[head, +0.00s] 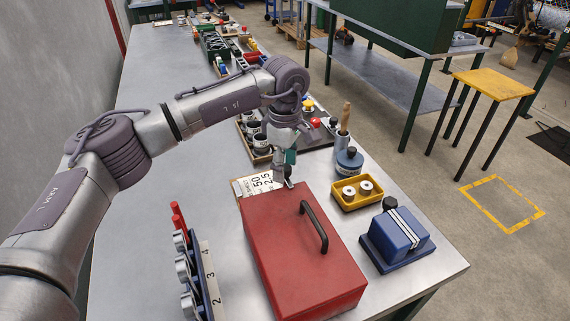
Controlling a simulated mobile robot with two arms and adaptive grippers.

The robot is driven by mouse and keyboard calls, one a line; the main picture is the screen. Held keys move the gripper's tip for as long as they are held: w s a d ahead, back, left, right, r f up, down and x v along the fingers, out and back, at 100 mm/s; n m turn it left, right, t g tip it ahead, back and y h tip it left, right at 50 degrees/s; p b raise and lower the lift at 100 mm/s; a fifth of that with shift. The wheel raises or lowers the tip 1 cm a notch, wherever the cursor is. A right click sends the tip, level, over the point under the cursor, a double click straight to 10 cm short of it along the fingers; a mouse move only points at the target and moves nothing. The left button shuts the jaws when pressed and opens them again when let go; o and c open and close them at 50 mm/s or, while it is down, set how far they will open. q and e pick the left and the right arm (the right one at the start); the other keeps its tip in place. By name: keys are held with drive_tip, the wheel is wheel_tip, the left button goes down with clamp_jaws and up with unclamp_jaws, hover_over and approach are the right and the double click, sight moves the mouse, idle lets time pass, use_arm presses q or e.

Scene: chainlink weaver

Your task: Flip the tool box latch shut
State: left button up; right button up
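The red tool box (300,255) sits on the metal workbench with its lid down and a black handle (315,222) on top. My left gripper (285,175) points down at the tool box's far edge, close behind the lid. A small dark piece shows at its tips, and I cannot tell whether it is the latch or a fingertip. The latch cannot be made out clearly, and the far face of the box is hidden. The gap between the fingers is too small to judge. My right gripper is not in view.
A printed card (258,184) lies behind the box. A yellow tray (357,193) and a blue block on a stand (395,238) are to the right. A numbered rack (206,280) stands close on the left. The bench's front right corner is clear.

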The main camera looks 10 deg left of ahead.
use_arm(q)
wheel_tip(320, 180, up, 12)
idle(0.6)
